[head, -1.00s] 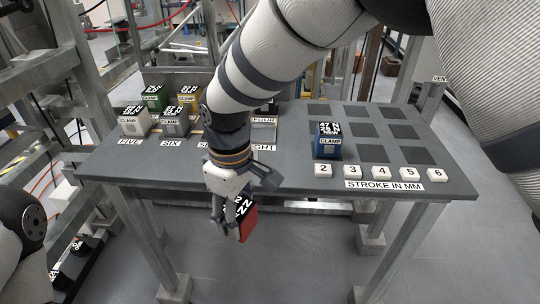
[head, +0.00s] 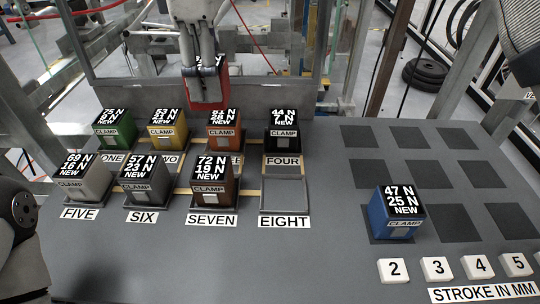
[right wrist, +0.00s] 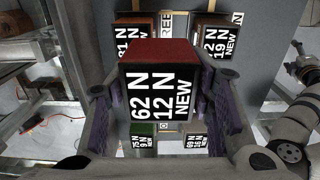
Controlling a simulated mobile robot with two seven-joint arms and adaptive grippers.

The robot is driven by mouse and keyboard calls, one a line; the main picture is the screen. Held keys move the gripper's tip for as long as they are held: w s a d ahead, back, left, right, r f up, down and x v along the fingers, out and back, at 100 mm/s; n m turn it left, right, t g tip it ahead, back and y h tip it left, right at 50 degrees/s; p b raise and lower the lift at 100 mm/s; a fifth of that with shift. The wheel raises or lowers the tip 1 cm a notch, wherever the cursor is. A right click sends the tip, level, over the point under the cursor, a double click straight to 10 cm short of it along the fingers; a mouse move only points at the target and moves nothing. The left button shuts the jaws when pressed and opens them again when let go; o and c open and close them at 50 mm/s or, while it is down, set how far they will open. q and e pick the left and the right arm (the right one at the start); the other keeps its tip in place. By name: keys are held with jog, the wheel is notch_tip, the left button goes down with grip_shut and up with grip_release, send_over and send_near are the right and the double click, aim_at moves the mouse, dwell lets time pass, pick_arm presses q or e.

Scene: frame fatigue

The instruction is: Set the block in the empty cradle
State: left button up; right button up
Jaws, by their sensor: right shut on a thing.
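The red block (head: 207,93), marked 62 N, 12 N, NEW in the right wrist view (right wrist: 160,92), is held in the air above the back row of blocks. My right gripper (head: 199,62) is shut on it, with a finger on each side. The empty cradle (head: 284,194) is the bare grey seat behind the EIGHT label, in front of the black block (head: 282,136) at FOUR. The held block is up and to the left of that cradle in the head view and apart from it. My left gripper is out of view.
The brown block (head: 214,181) at SEVEN stands left of the empty cradle. Orange (head: 225,133), yellow (head: 167,132), green (head: 115,132), grey and dark grey blocks fill other cradles. A blue block (head: 396,219) stands on the dark-square grid at right, behind numbered white tiles.

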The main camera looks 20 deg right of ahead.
jog(key=s+d+f+p, duration=0.1)
jog(key=s+d+f, duration=0.2)
jog(key=s, duration=0.1)
jog(key=s+d+f+p, duration=0.1)
jog(key=s+d+f, duration=0.2)
jog(key=s, duration=0.1)
jog(key=s+d+f+p, duration=0.1)
jog(key=s+d+f, duration=0.2)
jog(key=s, duration=0.1)
jog(key=shift+f, duration=0.2)
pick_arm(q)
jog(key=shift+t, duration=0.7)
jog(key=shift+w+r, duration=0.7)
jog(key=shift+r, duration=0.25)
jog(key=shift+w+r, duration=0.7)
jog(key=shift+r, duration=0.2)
pick_arm(e)
jog(key=shift+w+a+f, duration=0.1)
jog(key=shift+f, duration=1.45)
jog(key=shift+f, duration=0.1)
jog(key=o, duration=1.4)
jog(key=shift+o, duration=0.2)
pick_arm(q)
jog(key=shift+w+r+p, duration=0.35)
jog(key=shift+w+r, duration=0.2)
pick_arm(e)
notch_tip(320, 180, up, 12)
